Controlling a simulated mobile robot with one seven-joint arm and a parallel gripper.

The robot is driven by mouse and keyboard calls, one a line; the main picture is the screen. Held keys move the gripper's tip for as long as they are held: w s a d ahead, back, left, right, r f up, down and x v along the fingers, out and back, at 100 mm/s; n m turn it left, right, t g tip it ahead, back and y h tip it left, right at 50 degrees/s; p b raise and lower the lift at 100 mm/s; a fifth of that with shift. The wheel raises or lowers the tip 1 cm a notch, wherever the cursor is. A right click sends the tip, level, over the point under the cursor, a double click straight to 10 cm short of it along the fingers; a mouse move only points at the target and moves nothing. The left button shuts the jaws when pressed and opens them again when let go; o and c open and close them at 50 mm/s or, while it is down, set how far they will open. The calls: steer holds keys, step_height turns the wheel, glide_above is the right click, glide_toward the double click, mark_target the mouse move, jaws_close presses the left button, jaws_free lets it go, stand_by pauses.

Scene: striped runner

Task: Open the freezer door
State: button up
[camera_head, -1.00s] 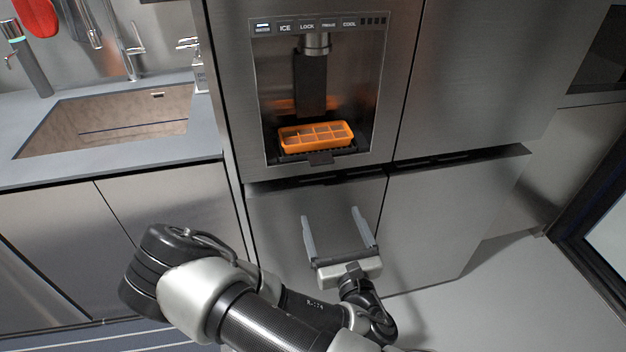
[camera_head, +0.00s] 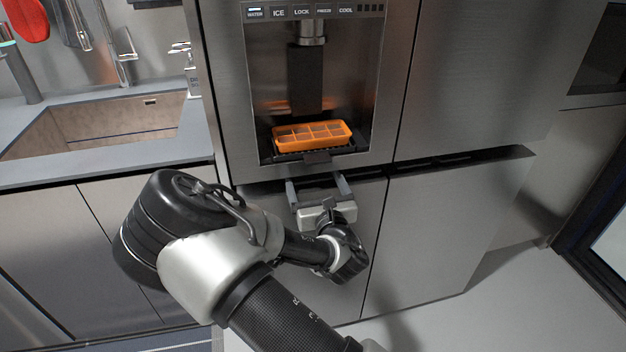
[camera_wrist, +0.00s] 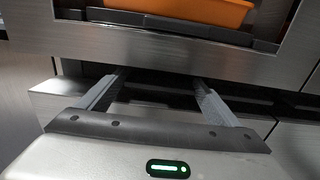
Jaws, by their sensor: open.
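The fridge-freezer is brushed steel, with two upper doors and two lower freezer doors. The lower left freezer door (camera_head: 365,235) is shut, and the lower right freezer door (camera_head: 445,235) is shut too. A dark recessed gap (camera_head: 370,172) runs along the top edge of the lower doors. My gripper (camera_head: 317,184) is open and empty, its two fingers pointing at this gap above the lower left door. In the wrist view the fingers (camera_wrist: 155,90) reach to the dark gap under the upper door; I cannot tell whether they touch the door.
An orange ice tray (camera_head: 312,136) sits in the dispenser recess just above my gripper. A counter with a sink (camera_head: 100,130) stands to the left. Bare floor (camera_head: 500,300) lies at the lower right.

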steer(key=shift+w+a, duration=0.1)
steer(key=shift+w, duration=0.25)
steer(key=c, duration=1.2)
steer(key=shift+s, duration=0.2)
